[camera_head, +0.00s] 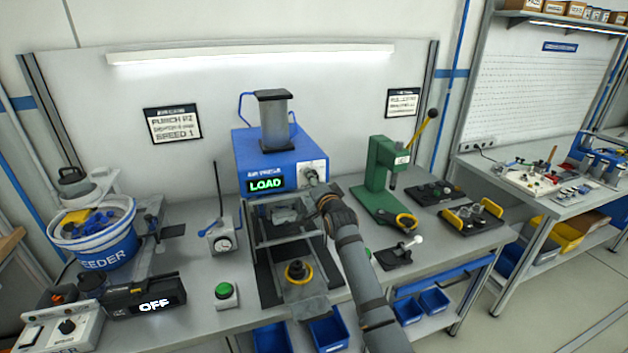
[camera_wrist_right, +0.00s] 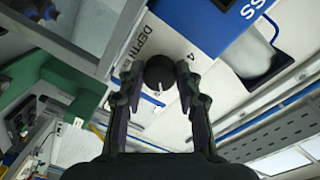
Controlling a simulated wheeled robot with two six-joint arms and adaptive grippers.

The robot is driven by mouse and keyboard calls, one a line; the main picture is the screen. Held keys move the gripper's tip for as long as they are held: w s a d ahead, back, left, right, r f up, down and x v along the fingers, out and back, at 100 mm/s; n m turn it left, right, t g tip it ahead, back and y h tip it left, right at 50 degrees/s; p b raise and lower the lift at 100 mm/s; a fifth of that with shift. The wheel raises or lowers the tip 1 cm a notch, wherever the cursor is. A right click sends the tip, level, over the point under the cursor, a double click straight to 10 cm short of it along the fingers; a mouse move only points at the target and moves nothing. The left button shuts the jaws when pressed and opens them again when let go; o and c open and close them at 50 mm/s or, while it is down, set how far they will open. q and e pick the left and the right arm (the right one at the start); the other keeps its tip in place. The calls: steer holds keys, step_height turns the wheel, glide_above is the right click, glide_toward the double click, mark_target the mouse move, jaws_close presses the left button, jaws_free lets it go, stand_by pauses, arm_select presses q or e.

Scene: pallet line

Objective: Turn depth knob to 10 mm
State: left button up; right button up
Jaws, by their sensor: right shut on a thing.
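The blue air press (camera_head: 262,150) stands at the back middle of the bench, with a lit display reading LOAD. Its black depth knob (camera_wrist_right: 160,72) sits on a white panel (camera_wrist_right: 205,75) marked DEPTH, with a 4 beside the knob. A white pointer mark shows on the knob, toward the bottom of the right wrist view; the number it points at is not readable. My right gripper (camera_wrist_right: 160,78) is shut on the knob, one finger on each side. In the head view my right gripper (camera_head: 318,183) reaches the press's front right panel. My left gripper is not in view.
A green lever press (camera_head: 377,185) stands close on the right of my right arm. Under the blue press is a fixture with a yellow ring (camera_head: 298,273). A green button box (camera_head: 226,294) and a feeder bucket (camera_head: 95,240) are to the left.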

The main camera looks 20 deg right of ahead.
steer(key=shift+m, duration=1.2)
steer(key=shift+p, duration=0.3)
steer(key=o, duration=1.1)
steer(key=shift+o, duration=0.2)
steer(key=s, duration=1.2)
steer(key=shift+r, duration=0.35)
steer(key=shift+d, duration=0.1)
